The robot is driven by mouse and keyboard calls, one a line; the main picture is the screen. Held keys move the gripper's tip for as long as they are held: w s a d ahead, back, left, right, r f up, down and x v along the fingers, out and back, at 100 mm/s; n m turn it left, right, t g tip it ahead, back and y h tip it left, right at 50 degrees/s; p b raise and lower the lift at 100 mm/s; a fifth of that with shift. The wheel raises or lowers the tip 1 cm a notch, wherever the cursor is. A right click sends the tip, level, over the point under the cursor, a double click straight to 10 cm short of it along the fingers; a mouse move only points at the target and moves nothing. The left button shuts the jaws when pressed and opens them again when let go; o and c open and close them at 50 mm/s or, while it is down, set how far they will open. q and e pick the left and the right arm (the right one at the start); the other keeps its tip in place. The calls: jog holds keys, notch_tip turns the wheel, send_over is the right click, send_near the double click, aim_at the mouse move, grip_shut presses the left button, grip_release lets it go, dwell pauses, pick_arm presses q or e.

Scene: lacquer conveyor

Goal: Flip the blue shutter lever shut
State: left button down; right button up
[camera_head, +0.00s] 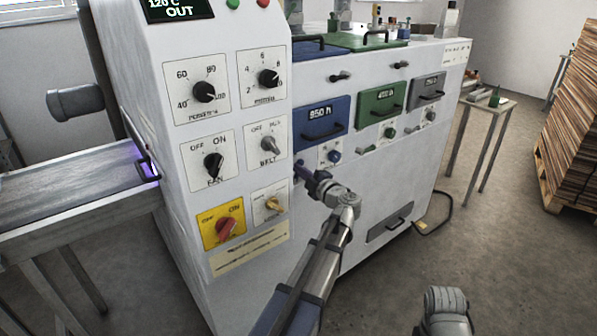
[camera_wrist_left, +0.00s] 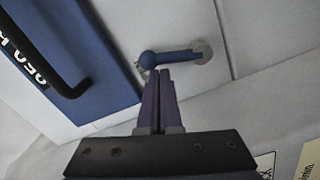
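The blue shutter lever (camera_wrist_left: 172,57) shows in the left wrist view, with a ball end at the left and a round grey mount at the right on the white machine front. It lies roughly level in that view. My left gripper (camera_wrist_left: 157,72) has its two dark fingers together with nothing visible between them. Their tips are just below the lever, close to its ball end; I cannot tell whether they touch. In the head view my left gripper (camera_head: 304,174) is at the machine front, below the blue shutter (camera_head: 321,120), and largely hides the lever area. My right gripper is out of view.
A blue knob (camera_head: 334,156) sits right of the left gripper. Green (camera_head: 381,106) and grey (camera_head: 427,90) shutters follow to the right. The switch panel (camera_head: 235,150) stands close on the left, and a drawer handle (camera_head: 397,223) sits lower.

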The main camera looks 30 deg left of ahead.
pick_arm(q)
jog(key=w+d+f+m+b, duration=0.2)
jog(key=w+m, duration=0.3)
jog(key=m, duration=0.7)
jog(key=shift+w+f+m+g+b, duration=0.15)
jog(key=shift+f+m+g+b, duration=0.2)
jog(key=shift+f, duration=0.4)
jog(key=shift+d+f, duration=0.1)
jog(key=shift+d, duration=0.05)
